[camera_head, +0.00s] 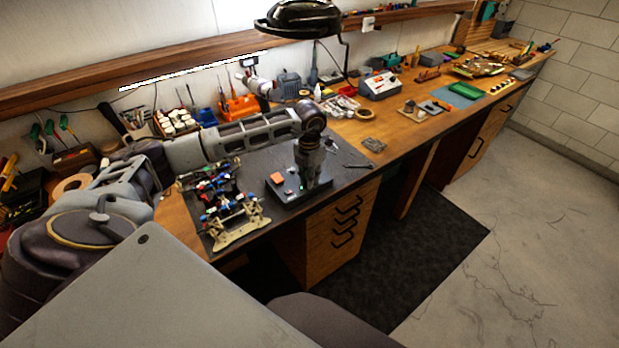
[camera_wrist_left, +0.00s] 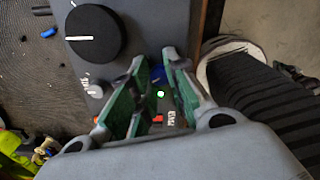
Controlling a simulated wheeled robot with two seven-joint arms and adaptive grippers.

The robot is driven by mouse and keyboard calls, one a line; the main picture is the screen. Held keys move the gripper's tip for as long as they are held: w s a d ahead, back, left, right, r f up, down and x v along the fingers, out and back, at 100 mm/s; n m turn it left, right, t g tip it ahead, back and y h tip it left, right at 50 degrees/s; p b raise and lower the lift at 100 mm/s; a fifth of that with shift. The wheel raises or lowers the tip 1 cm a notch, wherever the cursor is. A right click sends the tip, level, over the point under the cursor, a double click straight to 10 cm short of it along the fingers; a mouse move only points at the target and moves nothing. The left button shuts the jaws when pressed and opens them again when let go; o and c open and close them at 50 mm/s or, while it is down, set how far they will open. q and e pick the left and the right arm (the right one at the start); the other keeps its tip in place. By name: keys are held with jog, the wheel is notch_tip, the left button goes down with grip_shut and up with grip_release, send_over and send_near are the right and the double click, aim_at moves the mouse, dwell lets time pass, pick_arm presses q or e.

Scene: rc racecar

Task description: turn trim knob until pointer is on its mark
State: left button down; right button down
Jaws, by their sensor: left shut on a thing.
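A dark control box (camera_head: 290,196) lies on the mat near the bench's front edge. In the left wrist view, a large round black knob (camera_wrist_left: 93,32) with a white pointer line sits on the box, left of my fingers and clear of them. My left gripper (camera_head: 315,182) reaches down onto the box. In the left wrist view, its green-padded fingers (camera_wrist_left: 156,58) are shut around a small part, mostly hidden, of which a bit of blue (camera_wrist_left: 158,74) shows. I cannot tell which way this part is turned. My right gripper is not in view.
The racecar chassis (camera_head: 240,222) with coloured parts stands left of the box. A small white knob (camera_wrist_left: 92,87) and a lit green lamp (camera_wrist_left: 160,94) are on the box. A lamp (camera_head: 298,18) hangs above. Tools line the back of the bench (camera_head: 398,140).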

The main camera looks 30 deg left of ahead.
pick_arm(q)
jog(key=c, duration=1.3)
grip_release()
jog(key=shift+c, duration=0.2)
jog(key=shift+r, duration=0.15)
notch_tip(320, 180, up, 12)
dwell(0.3)
